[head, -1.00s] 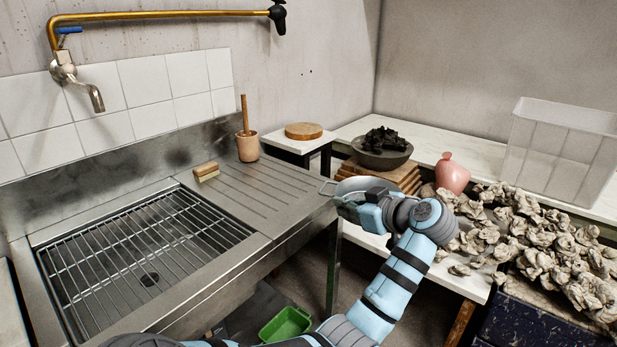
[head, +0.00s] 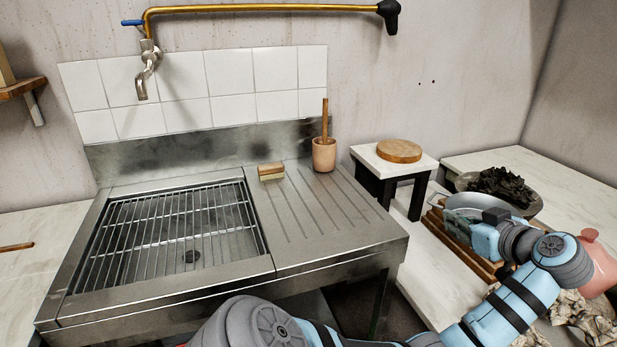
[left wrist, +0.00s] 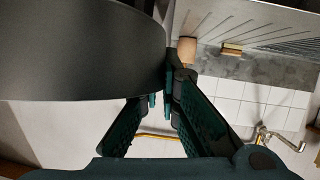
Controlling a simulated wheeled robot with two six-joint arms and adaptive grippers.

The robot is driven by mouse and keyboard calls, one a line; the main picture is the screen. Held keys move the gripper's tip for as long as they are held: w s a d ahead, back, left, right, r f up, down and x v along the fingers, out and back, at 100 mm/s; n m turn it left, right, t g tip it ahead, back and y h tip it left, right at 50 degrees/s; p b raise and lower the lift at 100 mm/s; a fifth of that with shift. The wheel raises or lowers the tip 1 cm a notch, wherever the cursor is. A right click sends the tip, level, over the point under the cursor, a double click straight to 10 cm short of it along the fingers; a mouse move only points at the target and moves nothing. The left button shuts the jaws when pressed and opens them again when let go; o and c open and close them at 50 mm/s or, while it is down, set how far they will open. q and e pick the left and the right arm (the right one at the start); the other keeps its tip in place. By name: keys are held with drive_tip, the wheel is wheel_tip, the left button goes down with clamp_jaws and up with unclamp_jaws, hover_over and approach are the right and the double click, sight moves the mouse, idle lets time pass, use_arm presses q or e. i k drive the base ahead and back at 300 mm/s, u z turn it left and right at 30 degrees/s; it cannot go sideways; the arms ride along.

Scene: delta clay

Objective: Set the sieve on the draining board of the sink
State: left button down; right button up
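The sieve (head: 478,203) is a round grey metal vessel with a wire loop at its left side. It shows in the head view at the right, in front of the dark bowl and over the wooden boards. My left gripper (head: 474,226) is at its near side, partly covering it. In the left wrist view the sieve's dark wall (left wrist: 80,50) fills the upper left, its edge between the close-set fingertips (left wrist: 163,95); the gripper looks shut on it. The draining board (head: 325,225), grooved metal, lies right of the sink basin, left of the sieve. My right gripper is out of view.
A brush (head: 271,172) and a wooden pot with a stick (head: 324,154) stand at the draining board's back. Its front and right are clear. A stool (head: 368,158) carries a round wooden board (head: 399,151). A dark bowl (head: 535,207) holds black lumps. A pink vase (head: 600,265) stands right.

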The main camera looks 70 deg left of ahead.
sight(302, 195)
drive_tip(key=u, duration=0.85)
drive_tip(key=i, duration=0.9)
drive_tip(key=u, duration=0.9)
